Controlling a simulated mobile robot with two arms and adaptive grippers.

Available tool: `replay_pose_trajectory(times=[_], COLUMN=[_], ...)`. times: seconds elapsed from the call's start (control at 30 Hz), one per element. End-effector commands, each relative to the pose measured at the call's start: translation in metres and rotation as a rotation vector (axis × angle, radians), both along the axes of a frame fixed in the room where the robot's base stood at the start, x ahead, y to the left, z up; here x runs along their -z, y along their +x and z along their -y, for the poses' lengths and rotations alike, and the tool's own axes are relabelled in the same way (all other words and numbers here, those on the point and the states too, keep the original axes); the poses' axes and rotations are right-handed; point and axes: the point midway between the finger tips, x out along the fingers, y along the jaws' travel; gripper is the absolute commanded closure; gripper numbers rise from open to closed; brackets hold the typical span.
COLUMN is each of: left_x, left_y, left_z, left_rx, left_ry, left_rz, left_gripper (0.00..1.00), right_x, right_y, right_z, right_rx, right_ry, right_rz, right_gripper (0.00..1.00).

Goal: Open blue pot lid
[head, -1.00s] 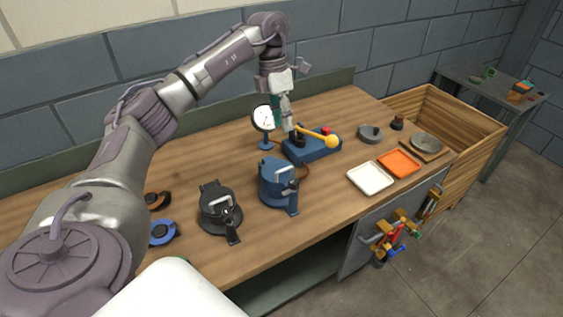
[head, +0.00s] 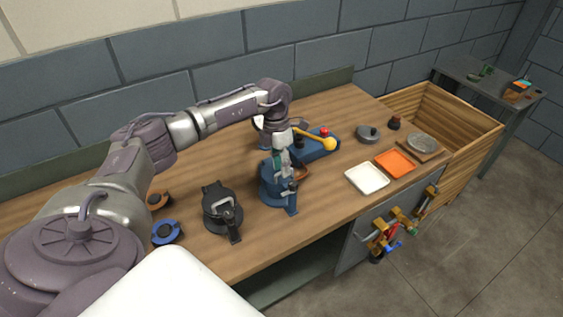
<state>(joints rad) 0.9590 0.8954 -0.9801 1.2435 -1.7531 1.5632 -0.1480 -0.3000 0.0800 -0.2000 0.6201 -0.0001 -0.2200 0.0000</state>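The blue pot (head: 270,194) stands on the workbench, right of a similar black pot (head: 221,211). Its lid looks down, though my gripper hides much of the top. A dark latch or lever (head: 292,190) shows on its front right side. My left gripper (head: 282,167) points down right at the top of the blue pot, over the lid. Its fingertips are too small and overlapped to tell whether they are open, shut or touching the lid. My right gripper is not in view.
The gauge there is mostly hidden by my arm. A white tray (head: 367,179) and an orange tray (head: 394,165) lie to the right. Bench (head: 330,194) right of the pot is clear.

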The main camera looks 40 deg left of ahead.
Motion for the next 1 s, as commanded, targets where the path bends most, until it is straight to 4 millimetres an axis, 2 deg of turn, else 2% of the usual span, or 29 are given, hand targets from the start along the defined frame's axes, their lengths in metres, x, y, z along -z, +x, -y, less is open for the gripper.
replay_pose_trajectory(times=[0.27, 0.5, 1.0], left_x=[0.0019, 0.0016, 0.0003], left_y=[-0.0001, -0.0001, 0.0006], left_z=[0.0003, 0.0003, 0.0013], left_rx=[0.0, 0.0, -0.001], left_ry=[0.0, 0.0, -0.014], left_rz=[0.0, 0.0, -0.004], left_gripper=[0.65, 1.0, 1.0], right_x=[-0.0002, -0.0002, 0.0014], right_y=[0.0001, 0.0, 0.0], right_z=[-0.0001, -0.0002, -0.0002], right_rx=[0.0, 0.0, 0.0], right_ry=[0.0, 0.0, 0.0], right_rz=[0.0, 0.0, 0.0], right_gripper=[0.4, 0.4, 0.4])
